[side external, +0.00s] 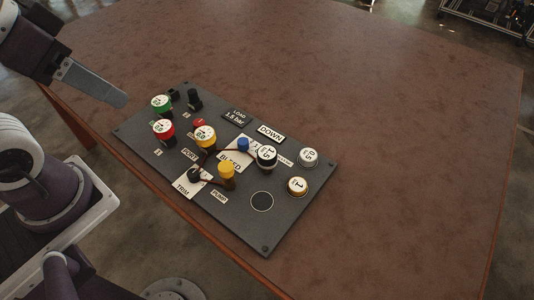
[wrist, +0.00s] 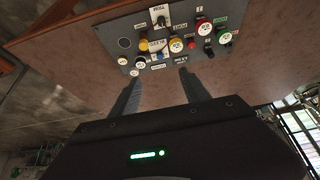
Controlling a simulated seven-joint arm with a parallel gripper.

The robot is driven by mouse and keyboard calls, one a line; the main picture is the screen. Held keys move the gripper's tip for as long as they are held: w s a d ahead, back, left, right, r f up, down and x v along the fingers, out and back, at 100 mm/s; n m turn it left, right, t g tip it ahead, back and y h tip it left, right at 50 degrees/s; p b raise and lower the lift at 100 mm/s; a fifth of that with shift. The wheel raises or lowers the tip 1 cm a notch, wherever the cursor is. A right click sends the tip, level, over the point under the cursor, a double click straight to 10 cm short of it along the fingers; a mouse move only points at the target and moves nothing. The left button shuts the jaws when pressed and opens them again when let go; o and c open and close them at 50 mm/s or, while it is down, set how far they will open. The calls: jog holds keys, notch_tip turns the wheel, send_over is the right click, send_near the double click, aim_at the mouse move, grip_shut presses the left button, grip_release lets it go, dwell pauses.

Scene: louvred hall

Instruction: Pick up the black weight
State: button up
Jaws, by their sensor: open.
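The black weight (side external: 266,157) is a short round disc with a dark side and a white marked top. It sits on the grey panel (side external: 318,192), right of the blue knob. In the wrist view it appears as a dark-rimmed white disc (wrist: 140,62) near the panel's edge. My gripper (side external: 122,100) is at the upper left in the side view, above and well apart from the weight. The wrist view shows its two fingers spread with nothing between them (wrist: 159,76).
A white-topped disc (side external: 308,157) and a brass-rimmed disc (side external: 297,186) sit close by. An empty dark circle (side external: 262,201) marks the panel. The brown table (side external: 400,100) is otherwise clear.

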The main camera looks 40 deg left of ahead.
aim_at(261, 149)
jog(key=o, duration=0.4)
jog(key=w+d+f+n+g+h, duration=0.35)
jog(key=w+f+n, duration=0.2)
jog(key=w, duration=0.35)
jog(key=w+d+f+n+g+h, duration=0.2)
jog(key=w+f+n+g+h, duration=0.25)
jog(key=w+f, duration=0.3)
jog(key=w+a+f+n+t+h, duration=0.1)
jog(key=w+f+n+t+h, duration=0.15)
jog(key=w+f+n, duration=0.4)
jog(key=w+a+f+n+t+h, duration=0.1)
jog(key=a+f+n+t+h, duration=0.15)
jog(key=f, duration=0.75)
jog(key=shift+n+g, duration=0.3)
jog(key=shift+g, duration=0.1)
jog(key=x, duration=0.7)
jog(key=shift+s+d+r, duration=0.15)
jog(key=shift+d, duration=0.3)
